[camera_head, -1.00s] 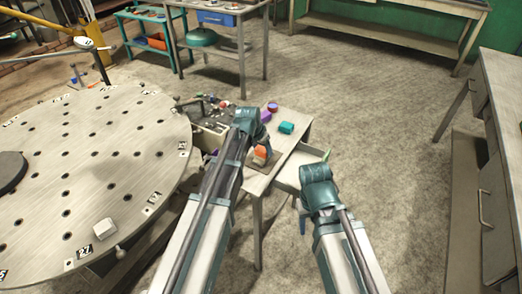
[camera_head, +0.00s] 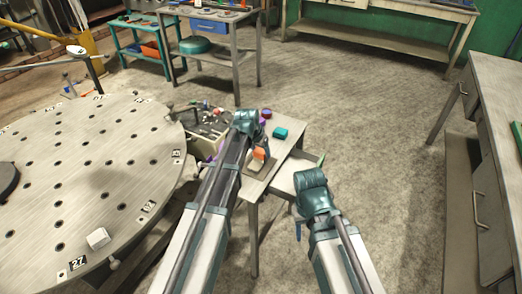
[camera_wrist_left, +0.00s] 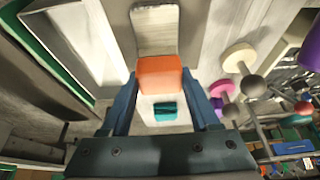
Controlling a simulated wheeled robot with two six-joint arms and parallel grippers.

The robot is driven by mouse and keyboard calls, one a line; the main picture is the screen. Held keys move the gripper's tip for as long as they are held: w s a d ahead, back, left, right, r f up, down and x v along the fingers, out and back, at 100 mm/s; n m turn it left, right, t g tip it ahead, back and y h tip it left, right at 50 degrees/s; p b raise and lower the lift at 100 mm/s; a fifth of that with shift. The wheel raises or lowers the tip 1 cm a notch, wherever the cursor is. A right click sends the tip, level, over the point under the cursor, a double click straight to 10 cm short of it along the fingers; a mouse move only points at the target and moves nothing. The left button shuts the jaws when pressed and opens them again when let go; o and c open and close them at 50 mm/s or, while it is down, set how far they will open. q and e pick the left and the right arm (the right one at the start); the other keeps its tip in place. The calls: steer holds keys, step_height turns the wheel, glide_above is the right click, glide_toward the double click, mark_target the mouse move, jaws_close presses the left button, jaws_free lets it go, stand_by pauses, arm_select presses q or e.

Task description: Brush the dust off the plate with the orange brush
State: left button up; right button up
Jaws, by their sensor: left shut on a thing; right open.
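The orange brush (camera_head: 259,153) is between the fingers of my left gripper (camera_head: 262,146), low over the small table. In the left wrist view the orange brush (camera_wrist_left: 160,75) is held between the two blue fingers of my left gripper (camera_wrist_left: 162,102). The plate (camera_wrist_left: 154,30) is a tan-grey rounded slab just beyond the brush. I cannot tell whether the brush touches it. Dust on it is too fine to make out. My right gripper (camera_head: 299,230) is open and empty, off the table's right side, with its fingers partly hidden.
A large round perforated table (camera_head: 85,185) fills the left. Floor at the right is clear.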

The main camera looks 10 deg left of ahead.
mark_target(258, 158)
arm_select(q)
steer(key=shift+s+a, duration=0.25)
steer(key=shift+s, duration=0.5)
steer(key=shift+s+a, duration=0.25)
steer(key=shift+s, duration=0.45)
steer(key=shift+s+a, duration=0.3)
steer(key=shift+s, duration=0.6)
steer(key=shift+s+a, duration=0.3)
steer(key=shift+s, duration=0.55)
steer(key=shift+w, duration=0.1)
steer(key=shift+w, duration=0.1)
steer(key=shift+w+d, duration=0.3)
steer(key=shift+w, duration=0.5)
steer(key=shift+w+d, duration=0.25)
steer(key=shift+w, duration=0.55)
steer(key=shift+w+d, duration=0.3)
steer(key=shift+w, duration=0.6)
steer(key=shift+w+d, duration=0.25)
steer(key=shift+w, duration=0.6)
